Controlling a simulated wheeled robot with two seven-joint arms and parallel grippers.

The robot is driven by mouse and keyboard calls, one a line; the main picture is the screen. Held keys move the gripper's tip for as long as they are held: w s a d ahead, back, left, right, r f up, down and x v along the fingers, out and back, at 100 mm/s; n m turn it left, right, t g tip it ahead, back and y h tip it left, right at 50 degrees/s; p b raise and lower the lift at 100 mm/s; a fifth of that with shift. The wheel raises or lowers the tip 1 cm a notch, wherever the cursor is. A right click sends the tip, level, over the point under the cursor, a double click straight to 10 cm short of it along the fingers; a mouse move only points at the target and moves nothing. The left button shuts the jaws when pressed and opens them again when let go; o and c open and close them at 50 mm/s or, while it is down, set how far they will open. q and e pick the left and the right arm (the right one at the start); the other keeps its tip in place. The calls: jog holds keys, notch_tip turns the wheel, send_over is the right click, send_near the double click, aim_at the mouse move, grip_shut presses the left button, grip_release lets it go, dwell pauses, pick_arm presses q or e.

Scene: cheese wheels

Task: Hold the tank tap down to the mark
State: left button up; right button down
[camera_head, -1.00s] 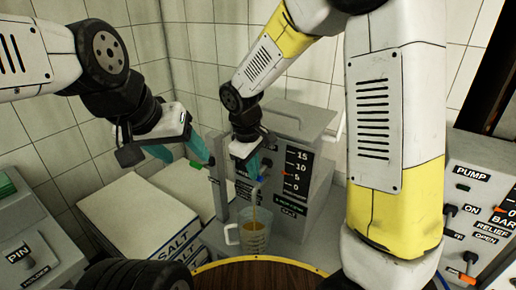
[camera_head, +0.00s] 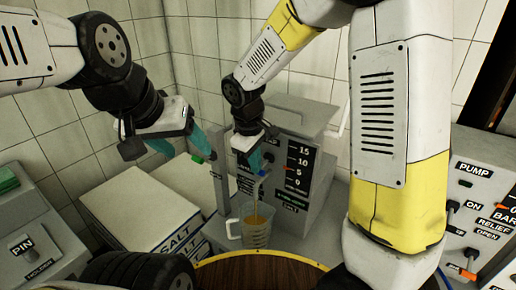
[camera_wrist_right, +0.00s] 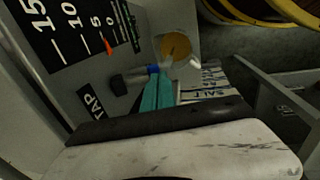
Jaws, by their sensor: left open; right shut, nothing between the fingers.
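The grey tank (camera_head: 325,140) carries a black scale marked 15, 10, 5 and 0, with a small orange mark (camera_wrist_right: 108,47) near the lower numbers. My left gripper (camera_head: 182,143) is open and empty, left of the tank.
White salt packs (camera_head: 140,215) lie left of the tank. A grey box marked PIN (camera_head: 35,240) stands at the left, and a pump panel (camera_head: 475,200) at the right. A round wooden top with a yellow rim (camera_head: 260,272) is in front.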

jog(key=shift+r, duration=0.7)
notch_tip(320, 180, up, 14)
jog(key=s, duration=0.1)
jog(key=shift+a, duration=0.45)
jog(key=shift+s, duration=0.1)
jog(key=s+d+m+t+y, duration=0.3)
jog(key=s+d+m, duration=0.7)
jog(key=s+d, duration=0.4)
jog(key=shift+s+d+r+m+t, duration=0.15)
jog(key=shift+d+r+m+t, duration=0.15)
jog(key=shift+d+t, duration=0.55)
